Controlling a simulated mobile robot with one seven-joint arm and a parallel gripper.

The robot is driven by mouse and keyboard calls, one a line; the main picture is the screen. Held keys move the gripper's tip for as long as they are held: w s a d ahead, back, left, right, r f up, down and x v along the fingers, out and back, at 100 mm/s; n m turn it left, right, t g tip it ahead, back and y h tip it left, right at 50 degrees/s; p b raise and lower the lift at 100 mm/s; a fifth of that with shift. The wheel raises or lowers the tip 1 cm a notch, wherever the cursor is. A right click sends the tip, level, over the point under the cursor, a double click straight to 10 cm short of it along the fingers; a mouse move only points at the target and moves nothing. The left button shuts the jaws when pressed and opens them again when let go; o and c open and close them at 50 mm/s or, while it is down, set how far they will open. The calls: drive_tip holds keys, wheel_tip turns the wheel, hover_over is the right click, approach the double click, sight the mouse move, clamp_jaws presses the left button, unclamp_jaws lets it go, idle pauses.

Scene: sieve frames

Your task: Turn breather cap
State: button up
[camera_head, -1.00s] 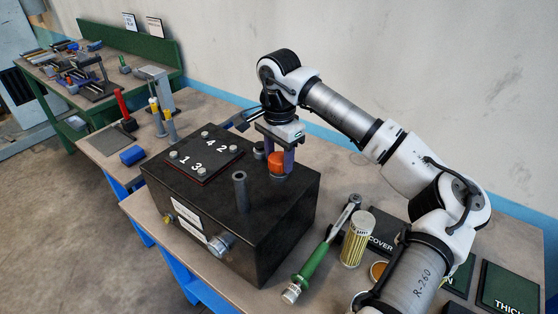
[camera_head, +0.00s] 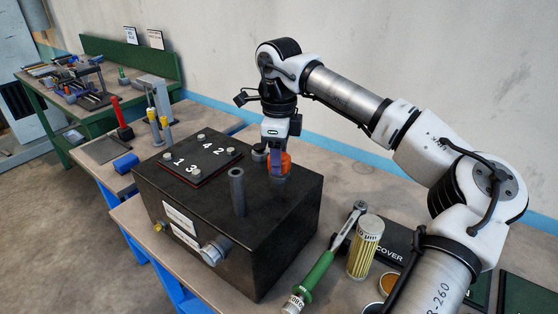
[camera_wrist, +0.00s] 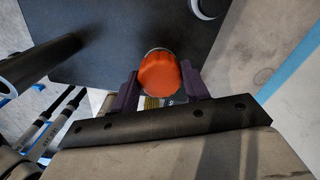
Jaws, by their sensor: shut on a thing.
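The orange breather cap (camera_head: 286,163) sits on a short grey neck on top of the black tank (camera_head: 270,215), near its back right. In the wrist view the ribbed cap (camera_wrist: 159,75) shows from above, between two dark purple fingers. My gripper (camera_head: 279,160) points down from above the tank and is shut on the cap, one finger on each side. In the wrist view the fingers of my gripper (camera_wrist: 160,85) press at the cap's near half. Part of the cap is hidden by a finger in the head view.
A grey upright pipe (camera_head: 237,190) stands left of the cap. A small dark round fitting (camera_head: 259,152) is just behind it. A numbered cover plate (camera_head: 200,160) with bolts lies further left. A green-handled torque wrench (camera_head: 320,268) and a yellow filter (camera_head: 365,247) are right of the tank.

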drive_tip(key=m+b, duration=0.1)
drive_tip(key=m, duration=0.3)
drive_tip(key=shift+m, duration=0.3)
drive_tip(key=shift+r+m+b, duration=0.1)
drive_tip(key=shift+m+b, duration=0.6)
drive_tip(key=shift+m, duration=1.2)
drive_tip(key=o, duration=1)
wheel_tip(320, 180, up, 14)
drive_tip(key=shift+f+b, duration=0.1)
drive_tip(key=shift+b, duration=0.25)
